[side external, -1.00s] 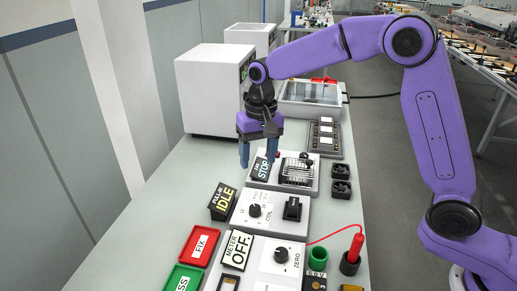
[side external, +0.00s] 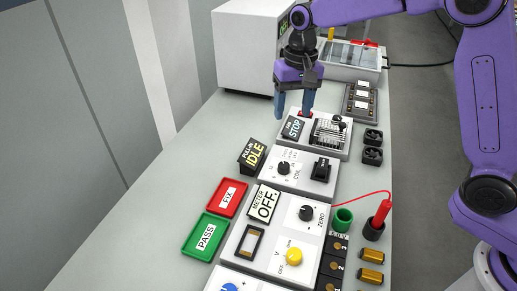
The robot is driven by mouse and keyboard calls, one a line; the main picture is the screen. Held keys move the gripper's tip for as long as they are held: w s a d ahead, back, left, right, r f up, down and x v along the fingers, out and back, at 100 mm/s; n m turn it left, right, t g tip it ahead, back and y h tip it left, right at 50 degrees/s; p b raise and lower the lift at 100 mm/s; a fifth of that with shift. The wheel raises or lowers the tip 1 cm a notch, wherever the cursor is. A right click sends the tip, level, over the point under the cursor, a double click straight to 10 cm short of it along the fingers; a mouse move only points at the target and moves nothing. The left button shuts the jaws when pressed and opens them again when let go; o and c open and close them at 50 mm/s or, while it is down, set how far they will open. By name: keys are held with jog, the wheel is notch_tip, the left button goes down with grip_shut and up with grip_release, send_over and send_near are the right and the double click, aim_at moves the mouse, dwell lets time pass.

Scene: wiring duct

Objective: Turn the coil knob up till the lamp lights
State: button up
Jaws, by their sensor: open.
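The coil knob (side external: 284,168) is a small black dial on a white panel with a printed scale and the word COIL. A black rocker-like switch (side external: 320,169) sits to its right on the same panel. A black tilted sign (side external: 253,154) reading IDLE in yellow stands at the panel's left; I cannot make out a separate lamp. My gripper (side external: 293,108) points down with its fingers apart and nothing between them. It is farther back than the knob, above the rear panel near the STOP sign, not touching the knob.
In front are the OFF meter sign (side external: 263,204), ZERO knob (side external: 306,213), red tray (side external: 228,197) and green tray (side external: 205,237). The left bench is clear.

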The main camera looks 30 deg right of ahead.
aim_at(284, 164)
dwell(0.6)
jog(key=f+n, duration=0.3)
jog(key=f, duration=0.2)
jog(key=f+n, duration=0.3)
jog(key=f, duration=0.3)
jog(key=a+f+n, duration=0.1)
jog(key=f+n, duration=0.2)
jog(key=f, duration=0.3)
jog(key=shift+w+f+g, duration=0.1)
jog(key=shift+g, duration=0.2)
jog(key=c, duration=1)
